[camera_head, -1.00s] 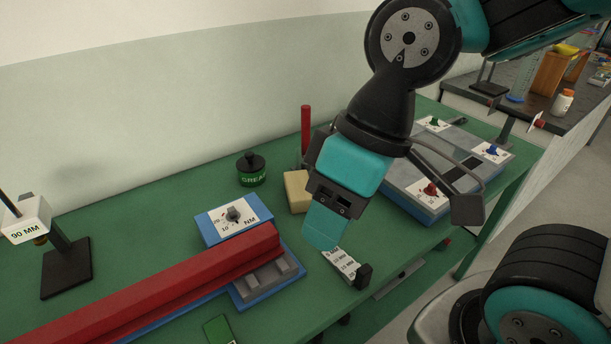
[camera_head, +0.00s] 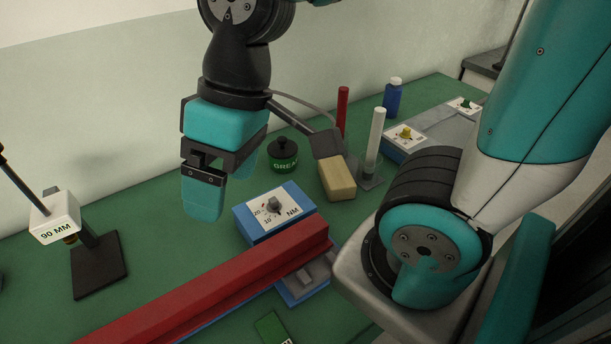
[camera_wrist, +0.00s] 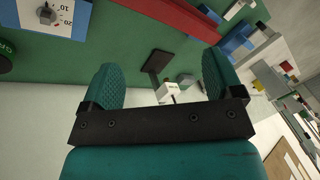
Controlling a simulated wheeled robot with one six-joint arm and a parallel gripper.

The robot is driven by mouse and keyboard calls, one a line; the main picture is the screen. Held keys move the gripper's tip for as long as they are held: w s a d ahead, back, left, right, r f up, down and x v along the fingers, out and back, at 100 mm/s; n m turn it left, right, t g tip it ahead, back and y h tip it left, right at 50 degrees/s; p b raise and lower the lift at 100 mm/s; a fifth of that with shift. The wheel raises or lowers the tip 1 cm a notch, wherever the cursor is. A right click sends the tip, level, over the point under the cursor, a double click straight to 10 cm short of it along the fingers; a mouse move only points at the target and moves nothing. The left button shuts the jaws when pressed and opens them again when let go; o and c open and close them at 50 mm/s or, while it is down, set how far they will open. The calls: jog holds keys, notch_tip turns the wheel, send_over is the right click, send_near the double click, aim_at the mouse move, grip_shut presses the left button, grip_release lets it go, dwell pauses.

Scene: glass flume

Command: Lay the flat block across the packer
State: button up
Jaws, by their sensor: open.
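My gripper (camera_head: 225,180) is open and empty above the bench, left of the dial box (camera_head: 250,229). Its two teal fingers also show in the wrist view (camera_wrist: 165,85), with nothing between them. I cannot tell for sure which things are the flat block and the packer. A tan rectangular block (camera_head: 338,178) lies on the bench to the right of the gripper. A long red bar (camera_head: 225,282) lies on a blue base in front of the gripper and shows at the top of the wrist view (camera_wrist: 175,16). A small green piece (camera_head: 270,328) lies at the bottom edge, partly cut off.
A stand marked 90 MM (camera_head: 55,220) has a black base (camera_head: 98,268) at left. My arm hides the right front. Green bench is clear between stand and gripper.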

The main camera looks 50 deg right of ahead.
jog(key=shift+o, duration=0.7)
jog(key=w+d+f+m+h, duration=0.1)
jog(key=w+d+m, duration=0.3)
jog(key=w+d, duration=0.4)
jog(key=shift+w+d+f+t, duration=0.15)
jog(key=shift+d+f+t, duration=0.05)
jog(key=shift+f+t, duration=0.15)
jog(key=m+g+h+p, duration=0.1)
jog(key=m+h, duration=0.2)
jog(key=m, duration=0.6)
send_over(332, 161)
notch_tip(332, 161, down, 8)
notch_tip(332, 161, down, 10)
jog(key=shift+f+p, duration=0.1)
jog(key=shift+p, duration=0.5)
jog(key=shift+f+p, duration=0.65)
jog(key=shift+f, duration=2.25)
jog(key=c, duration=1.2)
